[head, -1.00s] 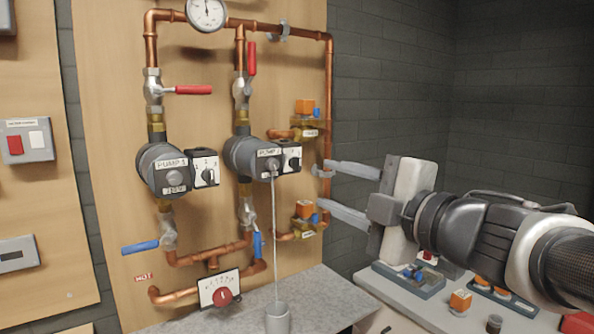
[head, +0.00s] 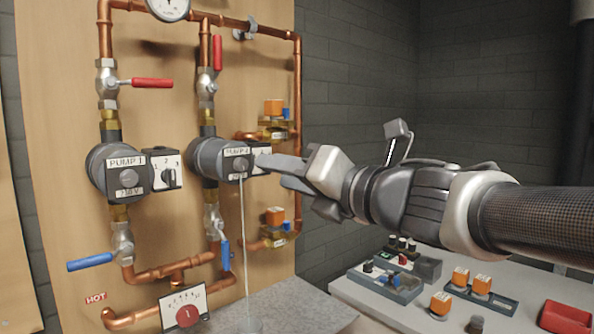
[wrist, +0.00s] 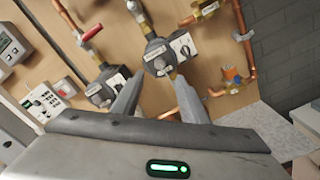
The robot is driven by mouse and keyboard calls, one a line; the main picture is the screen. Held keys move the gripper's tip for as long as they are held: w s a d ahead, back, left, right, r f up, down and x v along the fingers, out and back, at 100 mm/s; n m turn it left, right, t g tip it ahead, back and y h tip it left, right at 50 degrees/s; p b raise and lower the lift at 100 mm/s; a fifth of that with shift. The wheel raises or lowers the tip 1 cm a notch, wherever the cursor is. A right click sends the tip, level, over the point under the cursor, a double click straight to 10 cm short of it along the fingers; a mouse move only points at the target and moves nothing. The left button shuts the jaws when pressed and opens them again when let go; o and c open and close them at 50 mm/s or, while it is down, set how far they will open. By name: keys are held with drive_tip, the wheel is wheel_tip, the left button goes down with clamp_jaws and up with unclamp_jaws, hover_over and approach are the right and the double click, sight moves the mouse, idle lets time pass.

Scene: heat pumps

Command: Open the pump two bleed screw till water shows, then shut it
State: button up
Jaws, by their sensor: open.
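Pump two (head: 207,158) is the right pump on the wooden board, and its label plate faces me. Its round grey bleed screw (head: 241,165) sits in the plate. In the wrist view the open fingers (wrist: 159,78) point at pump two (wrist: 160,58). I cannot tell whether they touch it.
Pump one (head: 105,172) is at the left, with a red-handled valve (head: 152,83) above and a blue lever (head: 90,262) below. Copper pipes (head: 298,120) run around the pumps. A bench (head: 390,305) at the right holds trays and orange parts.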

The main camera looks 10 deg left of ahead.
sight(243, 164)
drive_tip(key=b+x, duration=0.1)
drive_tip(key=x, duration=0.9)
drive_tip(key=shift+w, duration=0.1)
clamp_jaws()
